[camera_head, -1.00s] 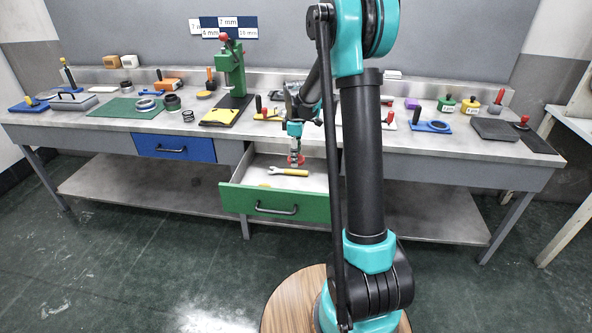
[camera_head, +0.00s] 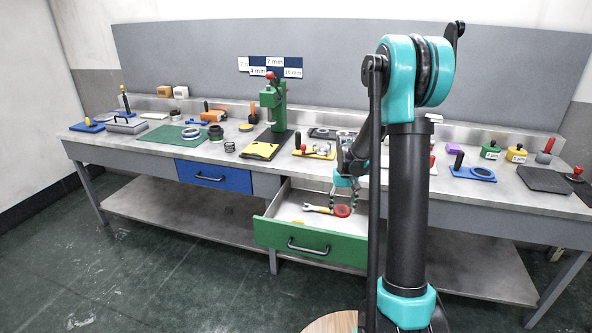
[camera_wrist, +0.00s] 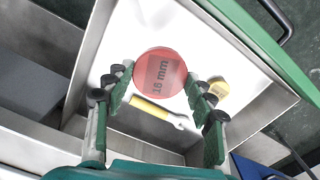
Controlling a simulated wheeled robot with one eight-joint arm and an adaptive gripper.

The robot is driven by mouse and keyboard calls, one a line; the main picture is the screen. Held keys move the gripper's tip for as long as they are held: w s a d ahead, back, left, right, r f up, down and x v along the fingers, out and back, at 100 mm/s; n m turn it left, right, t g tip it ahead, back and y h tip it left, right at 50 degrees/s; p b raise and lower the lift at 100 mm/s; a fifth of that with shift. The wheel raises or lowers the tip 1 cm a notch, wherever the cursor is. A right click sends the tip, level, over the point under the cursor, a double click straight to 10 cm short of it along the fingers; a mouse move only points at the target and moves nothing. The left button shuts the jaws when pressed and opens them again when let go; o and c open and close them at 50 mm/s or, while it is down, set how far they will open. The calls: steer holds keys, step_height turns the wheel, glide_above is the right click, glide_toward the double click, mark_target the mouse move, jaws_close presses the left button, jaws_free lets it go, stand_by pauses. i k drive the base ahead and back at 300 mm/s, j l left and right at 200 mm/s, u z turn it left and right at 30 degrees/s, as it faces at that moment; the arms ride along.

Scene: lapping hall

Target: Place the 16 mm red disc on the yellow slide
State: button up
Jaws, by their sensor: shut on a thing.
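The red disc (camera_wrist: 160,74) is between my gripper's fingertips (camera_wrist: 160,84) in the wrist view, its dark mm label facing the camera; the first digits are hard to read. My gripper is shut on the disc's edges. In the head view the red disc (camera_head: 342,211) shows at my gripper (camera_head: 343,200), over the open green drawer (camera_head: 318,243). On the bench, a yellow plate (camera_head: 259,150) lies at the foot of the green press (camera_head: 272,105). Another yellow plate (camera_head: 322,154) with a red knob is to its right. I cannot tell which is the yellow slide.
A yellow-handled wrench (camera_wrist: 155,110) and a small yellow piece (camera_wrist: 218,90) lie in the drawer below the disc. The drawer walls are close around my gripper. A blue drawer (camera_head: 206,174) is shut. Several tools and fixtures stand along the bench.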

mark_target(260, 149)
steer(key=i+j+z, duration=0.1)
steer(key=j, duration=0.35)
steer(key=i+j, duration=0.15)
steer(key=j, duration=0.25)
steer(key=i+j+z, duration=0.15)
steer(key=j, duration=0.3)
steer(key=i+j+z, duration=0.1)
steer(key=j, duration=0.35)
